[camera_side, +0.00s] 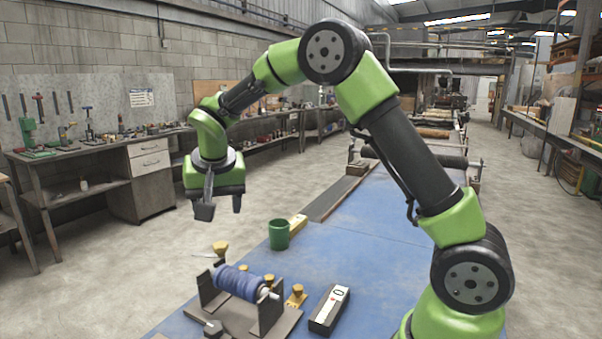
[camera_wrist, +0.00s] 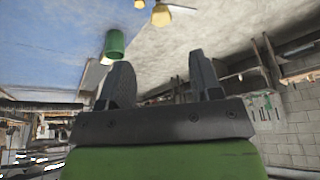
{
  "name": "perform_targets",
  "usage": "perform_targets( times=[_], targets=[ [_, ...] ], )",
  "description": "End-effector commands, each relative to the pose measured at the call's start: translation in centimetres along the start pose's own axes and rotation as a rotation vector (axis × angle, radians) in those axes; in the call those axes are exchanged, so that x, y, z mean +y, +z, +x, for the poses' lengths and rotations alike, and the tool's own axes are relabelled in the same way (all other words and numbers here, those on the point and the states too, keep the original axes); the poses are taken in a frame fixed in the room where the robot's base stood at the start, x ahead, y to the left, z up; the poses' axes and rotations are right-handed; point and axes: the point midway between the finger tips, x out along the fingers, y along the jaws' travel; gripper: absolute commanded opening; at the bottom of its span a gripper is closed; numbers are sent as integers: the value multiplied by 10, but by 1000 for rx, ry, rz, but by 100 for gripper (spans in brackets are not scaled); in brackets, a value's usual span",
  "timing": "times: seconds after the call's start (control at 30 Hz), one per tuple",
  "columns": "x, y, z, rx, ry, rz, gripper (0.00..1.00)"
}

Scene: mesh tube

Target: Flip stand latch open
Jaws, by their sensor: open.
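The stand (camera_side: 271,314) is dark, with two upright end plates on a flat base, near the front of the blue table. A blue roll (camera_side: 240,283) lies across it, with a pale shaft end at the right. Yellow pieces show around the stand, one (camera_side: 220,248) behind its left end and one (camera_side: 297,293) at its right. I cannot tell which part is the latch or how it is set. My gripper (camera_side: 220,208) is open and empty, well above and behind the stand. Its two dark fingers also show apart in the wrist view (camera_wrist: 161,82).
A green cup (camera_side: 279,235) stands on the table (camera_side: 370,245) behind the stand, beside a yellow block (camera_side: 298,222). A black box with a white label (camera_side: 329,309) lies right of the stand. The table's middle is clear.

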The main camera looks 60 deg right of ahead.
Motion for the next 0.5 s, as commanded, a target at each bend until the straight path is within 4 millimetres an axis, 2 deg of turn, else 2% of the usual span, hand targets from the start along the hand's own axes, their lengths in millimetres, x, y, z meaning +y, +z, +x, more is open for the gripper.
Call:
perform_targets(
  times=[0.1, 0.5],
  targets=[
    [8, 6, -25, -3, -38, -17, 58],
    [36, 41, -95, -12, -169, -88, 58]
  ],
)
